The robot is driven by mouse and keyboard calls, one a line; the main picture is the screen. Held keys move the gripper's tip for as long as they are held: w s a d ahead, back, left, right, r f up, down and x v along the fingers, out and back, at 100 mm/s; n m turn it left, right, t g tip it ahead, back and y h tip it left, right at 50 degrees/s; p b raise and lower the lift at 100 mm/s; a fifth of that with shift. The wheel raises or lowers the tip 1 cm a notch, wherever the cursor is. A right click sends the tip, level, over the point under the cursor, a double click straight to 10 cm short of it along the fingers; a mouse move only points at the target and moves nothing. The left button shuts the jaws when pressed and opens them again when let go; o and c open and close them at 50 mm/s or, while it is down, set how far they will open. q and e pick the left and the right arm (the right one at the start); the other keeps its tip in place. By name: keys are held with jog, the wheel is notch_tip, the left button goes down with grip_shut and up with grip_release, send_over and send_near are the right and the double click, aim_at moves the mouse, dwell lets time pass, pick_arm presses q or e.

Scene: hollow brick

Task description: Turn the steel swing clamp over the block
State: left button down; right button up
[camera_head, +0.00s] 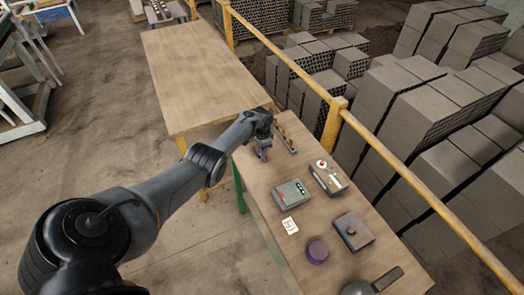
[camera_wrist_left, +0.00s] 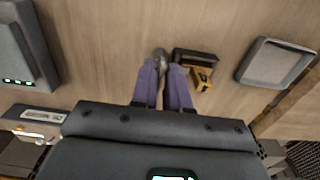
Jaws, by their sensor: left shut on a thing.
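The steel swing clamp (camera_wrist_left: 160,56) shows in the left wrist view as a small rounded metal end at my fingertips; the rest of it is hidden. My left gripper (camera_wrist_left: 168,72) is shut on it. The yellow block (camera_wrist_left: 202,79) sits just right of the fingers, beside a dark fixture (camera_wrist_left: 195,56). The clamp end is beside the block, not over it, in this view. In the head view my left gripper (camera_head: 262,152) is low at the far left part of the near table, and it hides the clamp there.
A grey box with green lights (camera_head: 292,194), a box with a red button (camera_head: 328,177), a dark box (camera_head: 351,231) and a purple round thing (camera_head: 316,251) stand on the table (camera_head: 262,190). A grey square tray (camera_wrist_left: 275,64) is right of the block. A yellow rail (camera_head: 400,168) runs behind.

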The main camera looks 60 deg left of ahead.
dwell(0.3)
pick_arm(q)
jog(key=c, duration=1.3)
grip_release()
jog(key=shift+r+p, duration=0.4)
jog(key=shift+r, duration=0.25)
notch_tip(320, 180, up, 10)
jog(key=p, duration=0.3)
jog(key=shift+f, duration=0.2)
jog(key=shift+f, duration=0.1)
